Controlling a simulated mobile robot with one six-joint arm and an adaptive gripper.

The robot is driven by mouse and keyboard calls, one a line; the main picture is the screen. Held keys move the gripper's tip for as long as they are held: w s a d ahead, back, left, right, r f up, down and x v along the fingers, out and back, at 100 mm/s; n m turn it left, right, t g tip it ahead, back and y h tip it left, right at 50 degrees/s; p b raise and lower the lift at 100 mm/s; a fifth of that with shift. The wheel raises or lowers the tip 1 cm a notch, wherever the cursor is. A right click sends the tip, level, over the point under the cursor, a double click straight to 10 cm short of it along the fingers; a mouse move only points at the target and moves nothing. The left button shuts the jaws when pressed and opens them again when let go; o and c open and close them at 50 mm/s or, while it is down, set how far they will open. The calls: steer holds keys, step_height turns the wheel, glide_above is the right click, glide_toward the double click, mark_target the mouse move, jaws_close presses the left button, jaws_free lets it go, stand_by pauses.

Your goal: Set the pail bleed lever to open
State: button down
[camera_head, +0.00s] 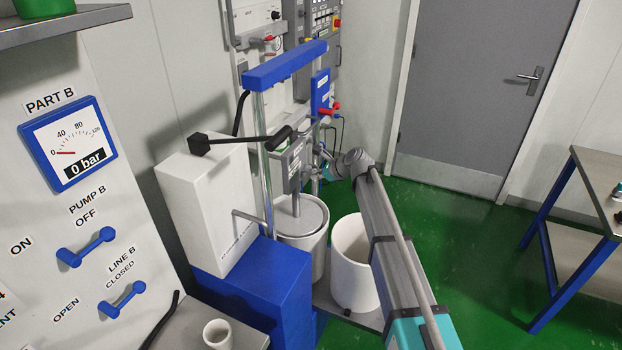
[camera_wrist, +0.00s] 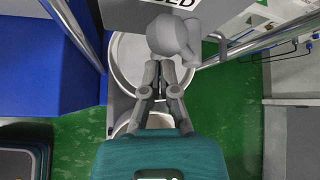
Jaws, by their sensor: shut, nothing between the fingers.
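A grey rounded lever-like part (camera_wrist: 172,38), probably the pail bleed lever, shows in the wrist view just beyond my fingertips. A partly cut-off label ending in "ED" (camera_wrist: 180,3) is above it. My gripper (camera_wrist: 163,70) is shut and empty, with its fingertips at the lower edge of this part; I cannot tell whether they touch. In the head view my gripper (camera_head: 326,155) reaches to the right side of the grey pump unit (camera_head: 293,162) above the lidded pail (camera_head: 301,215). The lever cannot be made out clearly there.
A blue-topped frame (camera_head: 285,64) with metal posts surrounds the pump unit. A white box with a black-handled lever (camera_head: 240,139) stands at its left. An open white bucket (camera_head: 352,270) is under my arm. A bench (camera_head: 590,205) is at right; green floor lies clear between.

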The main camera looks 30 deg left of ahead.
steer(key=s+d+m+t+y+b, duration=0.2)
steer(key=s+m+y+b, duration=0.35)
steer(key=m+b, duration=0.3)
steer(key=m+t+y+b, duration=0.2)
steer(key=m+t+b, duration=0.5)
steer(key=m, duration=0.7)
glide_toward(306, 171)
steer(key=shift+g, duration=0.4)
steer(key=s+d, duration=0.1)
steer(key=s+d+f, duration=0.1)
steer(key=s+d+b, duration=0.1)
steer(key=shift+d+f, duration=0.1)
steer(key=shift+f, duration=0.15)
steer(key=p+x, duration=0.1)
steer(key=x, duration=0.3)
steer(key=p+x, duration=0.1)
steer(key=x, duration=0.3)
steer(key=w+d+r+p+x, duration=0.1)
steer(key=x, duration=0.3)
steer(key=shift+w, duration=0.1)
steer(key=shift+w+a+r+p, duration=0.2)
steer(key=shift+w+p, duration=0.25)
steer(key=shift+w, duration=0.2)
